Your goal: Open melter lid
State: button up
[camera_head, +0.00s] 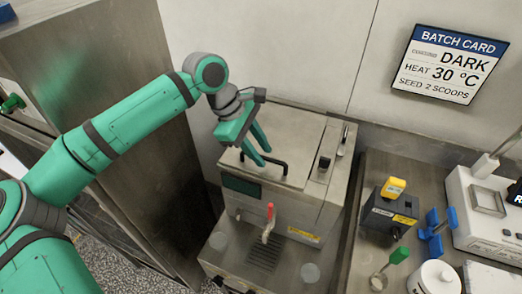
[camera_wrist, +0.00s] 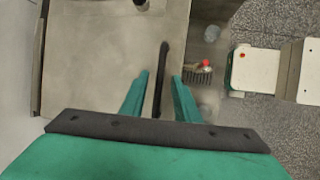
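The melter (camera_head: 270,200) is a steel box with a flat lid (camera_head: 282,138) on top, which lies closed. A black bar handle (camera_head: 264,160) is fixed near the lid's front edge. My green gripper (camera_head: 264,154) is above the handle, pointing down. In the wrist view the black handle (camera_wrist: 162,75) runs between the two parted fingers (camera_wrist: 160,80), with a gap visible on each side. The gripper is open. Whether the fingertips reach down to the handle's height is hard to tell.
A red-handled tap (camera_head: 269,220) is on the melter's front. A black knob (camera_head: 324,163) is on its top right. A tall steel cabinet (camera_head: 130,60) stands to the left. The right bench holds a dark box with a yellow top (camera_head: 393,188), a white pot (camera_head: 434,278) and a scale (camera_head: 488,202).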

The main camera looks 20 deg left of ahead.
grip_shut()
jog(key=shift+r, duration=0.1)
